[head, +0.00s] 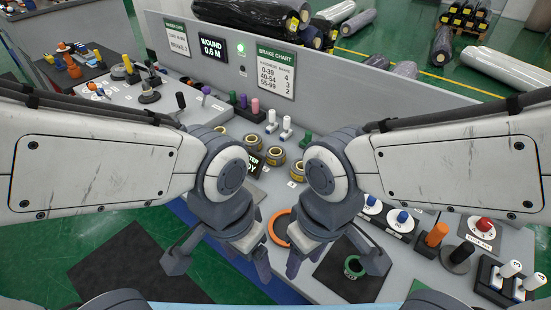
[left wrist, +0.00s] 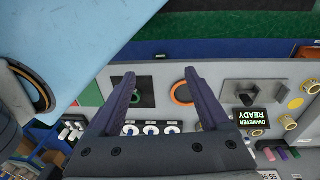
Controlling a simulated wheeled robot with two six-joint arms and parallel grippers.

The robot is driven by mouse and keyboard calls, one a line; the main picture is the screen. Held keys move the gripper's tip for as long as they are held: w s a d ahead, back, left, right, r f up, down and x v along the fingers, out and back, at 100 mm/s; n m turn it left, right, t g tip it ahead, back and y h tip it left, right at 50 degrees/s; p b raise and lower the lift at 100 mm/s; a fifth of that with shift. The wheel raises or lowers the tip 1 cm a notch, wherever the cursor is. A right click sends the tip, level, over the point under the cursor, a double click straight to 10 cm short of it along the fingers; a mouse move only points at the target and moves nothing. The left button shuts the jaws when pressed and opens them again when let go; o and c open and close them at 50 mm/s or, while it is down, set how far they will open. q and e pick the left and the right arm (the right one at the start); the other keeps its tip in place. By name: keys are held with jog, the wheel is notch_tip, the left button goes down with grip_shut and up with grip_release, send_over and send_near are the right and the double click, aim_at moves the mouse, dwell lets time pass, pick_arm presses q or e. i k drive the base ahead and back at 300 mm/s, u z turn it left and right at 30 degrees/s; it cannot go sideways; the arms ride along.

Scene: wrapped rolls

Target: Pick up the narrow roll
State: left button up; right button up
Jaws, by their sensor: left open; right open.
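Several wrapped rolls lie beyond the console in the head view: a large black roll (head: 250,14), a grey roll (head: 358,22), a dark grey roll (head: 403,72) and a long whitish roll (head: 505,68). A slim dark roll (head: 441,45) also shows; I cannot tell for sure which is the narrow one. My left gripper (head: 218,263) is open and empty, low over the console's near edge, far from the rolls. Its spread fingers also show in the left wrist view (left wrist: 159,76). My right gripper (head: 335,262) is open and empty over a dark pad.
The grey console (head: 420,265) with knobs, an orange ring (head: 279,228) and a green ring (head: 353,267) lies below my grippers. Its upright panel (head: 340,80) with a brake chart stands between me and the rolls. Green floor (head: 370,45) lies around the rolls.

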aim_at(276, 156)
jog(key=u, duration=0.25)
jog(key=k, duration=0.35)
jog(key=u, duration=3)
jog(key=i, duration=0.1)
jog(key=z, duration=1.4)
jog(key=i, duration=1.1)
jog(key=z, duration=0.2)
jog(key=i, duration=0.6)
jog(key=z, duration=1.2)
jog(key=i, duration=0.6)
jog(key=z, duration=0.65)
